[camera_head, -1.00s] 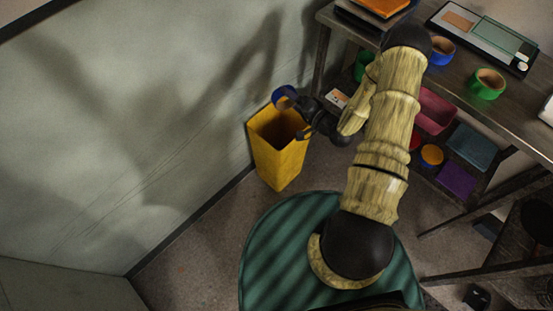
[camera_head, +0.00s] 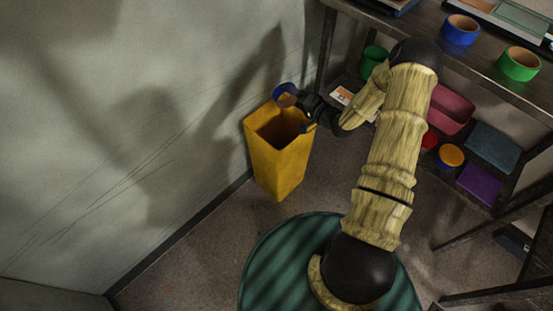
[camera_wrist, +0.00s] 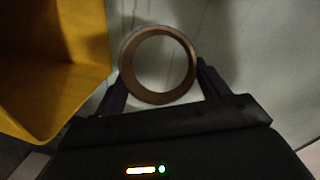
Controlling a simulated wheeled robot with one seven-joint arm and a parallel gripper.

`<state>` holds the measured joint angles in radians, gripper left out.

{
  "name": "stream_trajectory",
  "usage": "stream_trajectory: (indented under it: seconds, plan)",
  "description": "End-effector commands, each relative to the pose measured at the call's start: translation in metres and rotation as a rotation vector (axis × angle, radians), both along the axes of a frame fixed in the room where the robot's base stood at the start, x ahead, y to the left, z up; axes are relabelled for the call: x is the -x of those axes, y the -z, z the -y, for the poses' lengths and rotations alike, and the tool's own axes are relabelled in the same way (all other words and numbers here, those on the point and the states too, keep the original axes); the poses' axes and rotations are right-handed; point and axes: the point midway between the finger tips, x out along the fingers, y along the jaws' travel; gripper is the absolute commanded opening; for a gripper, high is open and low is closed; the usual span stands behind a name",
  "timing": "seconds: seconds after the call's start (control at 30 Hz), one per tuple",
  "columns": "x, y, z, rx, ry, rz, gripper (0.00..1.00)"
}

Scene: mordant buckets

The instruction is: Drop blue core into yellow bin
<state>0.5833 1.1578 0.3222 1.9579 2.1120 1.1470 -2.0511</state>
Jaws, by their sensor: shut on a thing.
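A blue core (camera_head: 285,95), a ring with a brown inside, is held in my gripper (camera_head: 303,103). In the wrist view the core (camera_wrist: 128,68) sits between my two fingers, and its hole faces the camera. The yellow bin (camera_head: 279,165) stands on the floor by the wall, open at the top. In the head view the core shows at the bin's far rim. In the wrist view the bin (camera_wrist: 45,95) is at the left and the core appears just right of its edge. I cannot tell whether the core is over the opening.
A second blue core (camera_head: 460,31) and a green core (camera_head: 519,64) stand on the workbench at right. The wall is close behind the yellow bin.

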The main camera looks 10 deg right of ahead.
Motion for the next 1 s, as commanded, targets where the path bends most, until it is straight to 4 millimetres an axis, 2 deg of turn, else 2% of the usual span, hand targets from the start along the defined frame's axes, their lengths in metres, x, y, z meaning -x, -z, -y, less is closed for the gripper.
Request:
stream_trajectory:
  seconds: [0.27,0.7,1.0]
  plan:
    - [0.000,0.006,0.000,-0.001,0.000,-0.001,0.53]
    - [0.000,0.053,0.000,-0.001,0.000,-0.001,0.53]
    - [0.000,0.060,0.000,-0.001,0.001,0.001,0.53]
